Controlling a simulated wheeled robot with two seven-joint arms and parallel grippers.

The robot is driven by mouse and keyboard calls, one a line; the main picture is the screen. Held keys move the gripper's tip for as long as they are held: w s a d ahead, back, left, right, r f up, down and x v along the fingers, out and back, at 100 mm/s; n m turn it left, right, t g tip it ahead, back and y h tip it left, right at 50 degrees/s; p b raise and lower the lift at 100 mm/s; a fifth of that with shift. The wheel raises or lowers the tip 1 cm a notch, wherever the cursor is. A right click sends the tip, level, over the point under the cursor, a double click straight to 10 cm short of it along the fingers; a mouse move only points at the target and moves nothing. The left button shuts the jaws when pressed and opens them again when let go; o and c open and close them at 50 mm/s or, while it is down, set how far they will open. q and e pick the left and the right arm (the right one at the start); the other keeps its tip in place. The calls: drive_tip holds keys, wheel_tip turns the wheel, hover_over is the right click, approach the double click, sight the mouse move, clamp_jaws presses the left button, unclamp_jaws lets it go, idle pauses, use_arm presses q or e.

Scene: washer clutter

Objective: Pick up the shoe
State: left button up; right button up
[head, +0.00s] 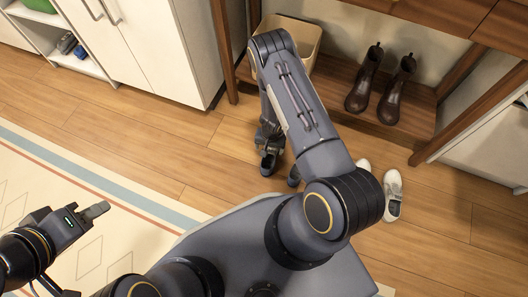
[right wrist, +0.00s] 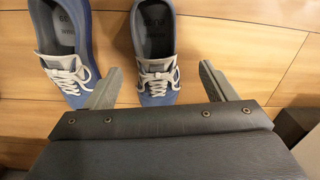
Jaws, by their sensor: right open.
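A pair of blue shoes with white laces fills the top of the right wrist view: a left shoe (right wrist: 68,45) and a right shoe (right wrist: 154,40). In the head view the pair looks dark on the wood floor (head: 268,165), partly hidden by my right arm. My right gripper (right wrist: 160,80) is open, its fingers spread either side of the right shoe's laced end. The left finger lies between the two shoes, close to the left one. I cannot tell whether either finger touches. My left gripper (head: 97,210) is over the rug, away from the shoes; its jaw gap is unclear.
White shoes (head: 392,195) stand on the floor right of my right arm. Brown boots (head: 365,80) stand on the low wooden shelf, beside a beige bin (head: 300,35). A white cabinet (head: 150,45) is at the upper left. The rug (head: 110,240) is clear.

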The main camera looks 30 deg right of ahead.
sight(269, 160)
drive_tip(key=f+b, duration=0.1)
drive_tip(key=f, duration=0.1)
drive_tip(key=f+b, duration=0.1)
drive_tip(key=f, duration=0.2)
drive_tip(key=f+b, duration=0.2)
drive_tip(key=shift+s+f, duration=0.25)
drive_tip(key=shift+f, duration=0.1)
drive_tip(key=shift+r, duration=0.1)
drive_tip(key=c, duration=1.2)
drive_tip(key=shift+r, duration=0.1)
